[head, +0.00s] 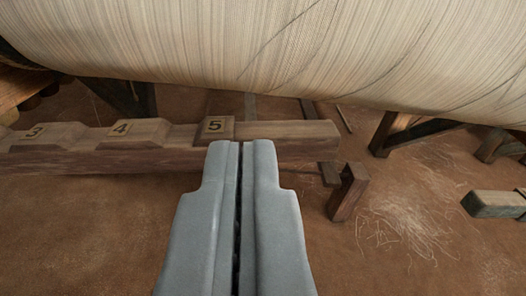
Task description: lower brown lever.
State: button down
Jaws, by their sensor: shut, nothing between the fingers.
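My gripper (241,150) is shut and empty, with its grey fingers pointing forward and their tips at the lower front of a long brown wooden beam (270,150). The beam carries raised blocks marked 3 (36,133), 4 (121,129) and 5 (215,126). The tips appear just below block 5; I cannot tell whether they touch the beam. No part is clearly recognisable as the brown lever. A short brown wooden block (348,192) stands beyond the beam's right end.
A large roll of pale warp threads (220,45) spans the top, above the beam. Dark wooden supports (400,130) stand at right, with a greyish bar end (492,204) at the right edge. The brown floor (90,230) is open at lower left; loose threads (405,235) lie at right.

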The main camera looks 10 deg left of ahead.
jog(key=w, duration=0.1)
send_over(249, 127)
jog(key=s, duration=0.5)
jog(key=f, duration=0.2)
jog(key=w+d+f, duration=0.1)
jog(key=f, duration=0.1)
jog(key=shift+w, duration=0.2)
jog(key=shift+w+f, duration=0.15)
jog(key=shift+f, duration=0.3)
jog(key=shift+f, duration=0.1)
